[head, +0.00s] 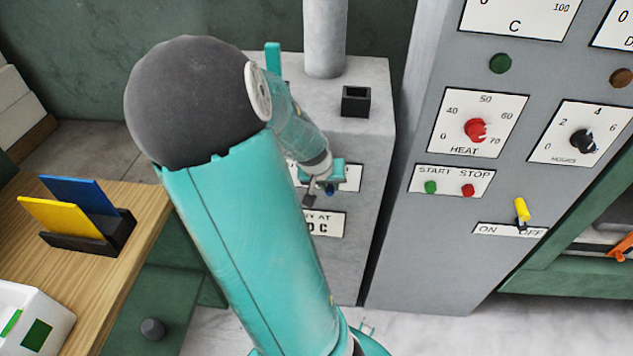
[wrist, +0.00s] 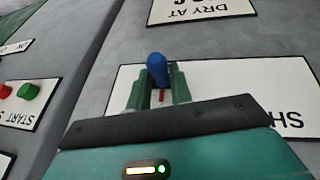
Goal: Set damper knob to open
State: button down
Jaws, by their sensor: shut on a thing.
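The blue damper knob (wrist: 158,66) stands out from a white label plate (wrist: 228,92) that shows the upside-down letters "SH" on its right in the wrist view. My gripper (wrist: 160,86) is shut on the knob, one green finger on each side of it. A small red mark shows between the fingers. The rest of the plate's wording is hidden behind my gripper. In the head view my gripper (head: 322,184) is at the grey box's front, and only a little of the blue knob (head: 331,188) shows. I cannot tell the knob's setting.
A "DRY AT" plate (head: 325,224) is below the knob. A grey control cabinet (head: 400,260) stands close to the right, with START and STOP buttons (head: 450,188) and a yellow ON/OFF lever (head: 521,210). A wooden bench (head: 118,283) with a card holder (head: 105,240) is at left.

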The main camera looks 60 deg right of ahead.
jog(key=shift+s+d, duration=0.25)
jog(key=shift+s, duration=0.4)
jog(key=c, duration=1.3)
grip_release()
jog(key=shift+s, duration=0.1)
jog(key=shift+o, duration=0.2)
jog(key=shift+w, duration=0.2)
jog(key=shift+w+r, duration=0.1)
jog(key=shift+r, duration=0.1)
